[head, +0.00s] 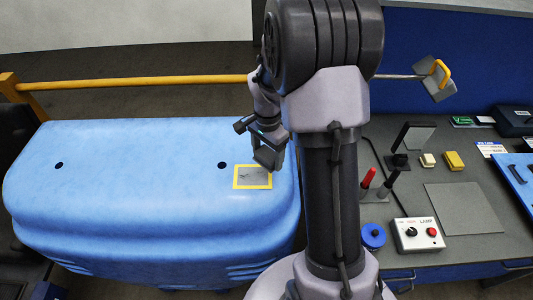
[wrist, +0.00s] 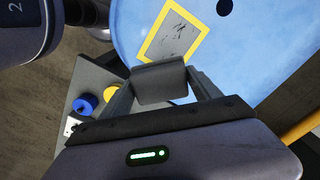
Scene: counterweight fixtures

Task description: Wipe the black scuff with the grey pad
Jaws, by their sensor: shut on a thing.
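My gripper (head: 264,143) is shut on the grey pad (wrist: 160,82), a dark grey block between its two fingers. The pad (head: 269,156) also shows in the head view, at the upper right edge of the yellow-framed patch. The black scuff (wrist: 177,42) is a set of dark streaks on a grey patch inside a yellow frame (wrist: 148,50). In the head view the scuff (head: 251,176) lies on the right part of the blue cover, just below and left of the pad. I cannot tell whether the pad touches the cover.
The blue cover (head: 120,190) has two dark holes and is otherwise clear. A yellow rail (head: 140,83) runs behind it. At right a grey bench (head: 400,185) holds a lamp switch box (head: 417,234), a blue round knob (head: 373,236), red and black upright tools and yellow blocks.

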